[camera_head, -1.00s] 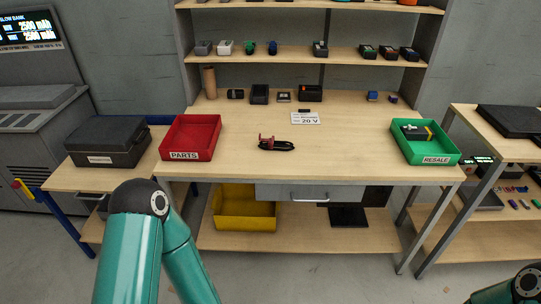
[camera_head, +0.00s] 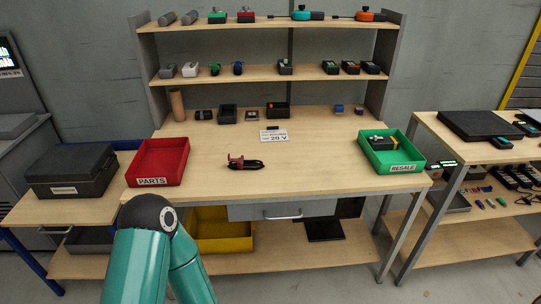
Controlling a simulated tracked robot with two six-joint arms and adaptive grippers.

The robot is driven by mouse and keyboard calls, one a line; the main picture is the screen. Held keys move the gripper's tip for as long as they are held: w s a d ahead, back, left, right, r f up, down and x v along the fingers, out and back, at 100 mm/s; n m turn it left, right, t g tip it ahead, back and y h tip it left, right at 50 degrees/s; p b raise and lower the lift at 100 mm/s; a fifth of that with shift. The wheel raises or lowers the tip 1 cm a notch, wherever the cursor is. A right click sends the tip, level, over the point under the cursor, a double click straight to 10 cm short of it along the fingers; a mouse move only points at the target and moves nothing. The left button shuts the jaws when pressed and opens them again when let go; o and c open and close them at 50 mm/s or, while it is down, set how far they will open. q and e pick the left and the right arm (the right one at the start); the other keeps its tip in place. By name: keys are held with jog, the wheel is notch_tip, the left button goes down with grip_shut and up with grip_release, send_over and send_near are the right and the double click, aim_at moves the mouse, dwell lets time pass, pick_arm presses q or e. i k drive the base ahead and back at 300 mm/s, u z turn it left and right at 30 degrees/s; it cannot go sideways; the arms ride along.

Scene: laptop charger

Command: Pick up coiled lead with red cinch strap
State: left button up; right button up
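The coiled lead (camera_head: 249,166), black with a red cinch strap (camera_head: 235,161) at its left end, lies on the wooden workbench (camera_head: 290,183), left of the middle and near the front edge. Nothing touches it. A teal arm of mine comes in at the lower left, in front of the bench. Its gripper is out of the picture. My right arm and gripper are not in view.
A red PARTS bin (camera_head: 158,161) stands left of the lead. A green RESALE bin (camera_head: 391,152) holding a dark item stands at the right. A white 20 V card (camera_head: 273,136) lies behind the lead. The bench around the lead is clear.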

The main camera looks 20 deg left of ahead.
aim_at(252, 163)
jog(key=z, duration=0.15)
jog(key=i, duration=1.3)
jog(key=u, duration=0.45)
